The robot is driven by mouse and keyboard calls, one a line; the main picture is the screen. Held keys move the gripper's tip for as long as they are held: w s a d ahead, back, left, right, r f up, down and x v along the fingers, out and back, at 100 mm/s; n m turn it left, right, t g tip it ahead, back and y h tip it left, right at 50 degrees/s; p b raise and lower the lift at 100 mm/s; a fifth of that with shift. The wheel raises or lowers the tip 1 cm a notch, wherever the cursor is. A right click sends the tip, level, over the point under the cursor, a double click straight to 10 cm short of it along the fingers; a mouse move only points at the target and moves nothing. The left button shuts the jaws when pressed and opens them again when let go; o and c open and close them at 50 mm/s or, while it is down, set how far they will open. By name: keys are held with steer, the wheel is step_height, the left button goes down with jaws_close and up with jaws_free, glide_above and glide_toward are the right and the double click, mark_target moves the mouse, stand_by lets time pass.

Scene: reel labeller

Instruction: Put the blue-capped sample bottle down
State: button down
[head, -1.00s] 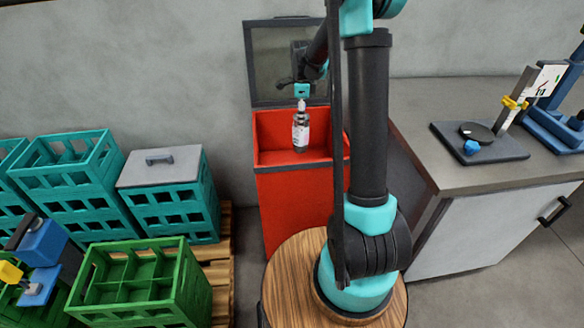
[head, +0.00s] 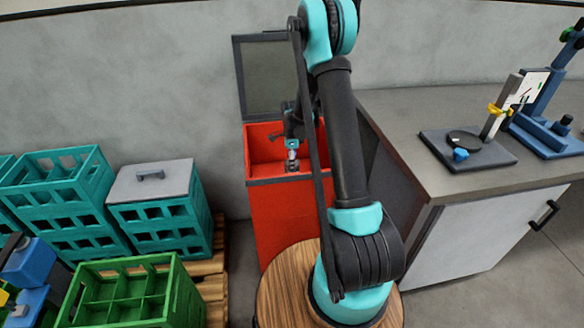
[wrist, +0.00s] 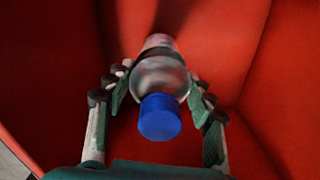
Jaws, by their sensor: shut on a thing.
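The sample bottle (wrist: 160,75) is clear with a blue cap (wrist: 160,118). In the wrist view its cap end points toward me and its far end toward the red bin floor. My gripper (wrist: 160,100) is shut on the bottle, with a finger on each side just behind the cap. In the head view my gripper (head: 291,152) is down inside the opening of the red bin (head: 285,220). Only a small upper part of the bottle (head: 292,166) shows there; the bin's front wall hides its lower part. Whether it touches the bin floor is unclear.
The bin's dark lid (head: 272,80) stands open behind. Teal crates (head: 160,225), one with a grey lid (head: 150,180), and a green crate (head: 130,295) stand left. A grey counter (head: 400,120) with the labeller (head: 470,150) is close on the right.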

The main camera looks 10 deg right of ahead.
steer(key=shift+f, duration=1.15)
steer(key=c, duration=0.6)
jaws_free()
steer(key=shift+f, duration=0.1)
step_height(320, 180, up, 12)
steer(key=shift+r, duration=0.1)
steer(key=s+d+r+n+t, duration=0.1)
steer(key=s+r+n+t, duration=0.1)
steer(key=s+n, duration=0.8)
steer(key=s+d+r+n+t, duration=0.2)
steer(key=s+n, duration=0.8)
steer(key=s, duration=1.1)
steer(key=shift+r, duration=0.6)
